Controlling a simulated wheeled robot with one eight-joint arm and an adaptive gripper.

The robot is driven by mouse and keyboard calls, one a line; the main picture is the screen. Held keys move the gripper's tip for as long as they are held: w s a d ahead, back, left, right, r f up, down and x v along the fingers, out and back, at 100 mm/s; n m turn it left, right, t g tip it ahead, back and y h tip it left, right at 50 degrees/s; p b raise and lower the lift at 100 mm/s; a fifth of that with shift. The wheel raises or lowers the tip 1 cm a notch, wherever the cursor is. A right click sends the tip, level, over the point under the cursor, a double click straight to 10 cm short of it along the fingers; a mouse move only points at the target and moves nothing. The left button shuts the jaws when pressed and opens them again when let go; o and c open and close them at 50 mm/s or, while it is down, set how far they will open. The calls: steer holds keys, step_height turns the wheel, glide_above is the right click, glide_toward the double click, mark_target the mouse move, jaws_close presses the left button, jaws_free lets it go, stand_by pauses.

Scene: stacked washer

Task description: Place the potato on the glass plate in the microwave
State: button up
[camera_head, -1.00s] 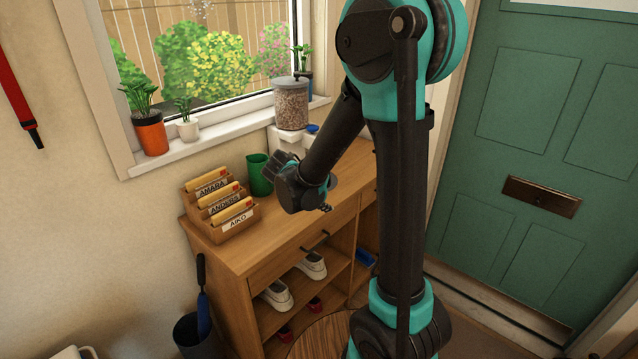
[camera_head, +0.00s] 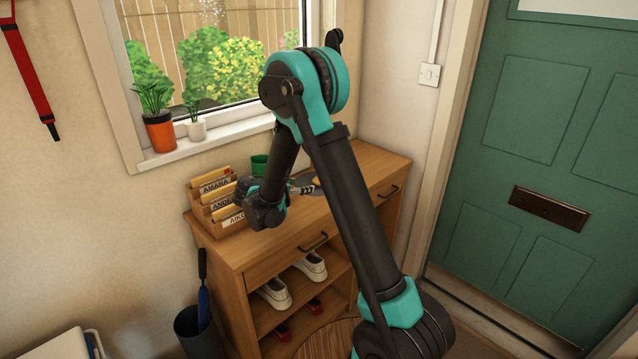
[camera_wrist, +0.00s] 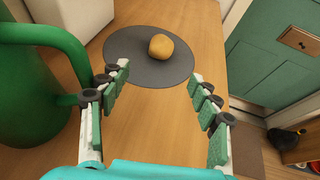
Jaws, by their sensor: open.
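A brown potato (camera_wrist: 160,47) lies on a flat, dark round plate (camera_wrist: 120,48) on the wooden cabinet top in the wrist view. My gripper (camera_wrist: 157,82) is open and empty, its fingers spread on the near side of the plate. The potato is beyond the fingertips, roughly midway between them and not touched. In the head view my gripper (camera_head: 302,190) is over the cabinet top, and part of the plate shows beside it. I see no microwave and cannot make out a separate glass plate in either view.
A green mug or jug (camera_wrist: 35,85) stands close by my left finger in the wrist view. A wooden letter rack (camera_head: 216,204) sits at the cabinet's left end. The cabinet top (camera_head: 370,165) looks clear toward its right end. A green door (camera_head: 540,140) stands at the right.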

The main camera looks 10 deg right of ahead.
steer(key=x, duration=1)
steer(key=c, duration=1.4)
steer(key=shift+o, duration=0.2)
steer(key=shift+d, duration=0.1)
steer(key=shift+s+d+r, duration=0.1)
steer(key=shift+s+r, duration=0.1)
steer(key=shift+r, duration=0.25)
step_height(320, 180, up, 6)
steer(key=shift+f, duration=0.1)
steer(key=s+d, duration=1.1)
steer(key=s, duration=0.4)
steer(key=w+a+r+n+t+y, duration=0.2)
steer(key=w+a+n+y, duration=0.3)
steer(key=w, duration=0.3)
steer(key=shift+t, duration=0.6)
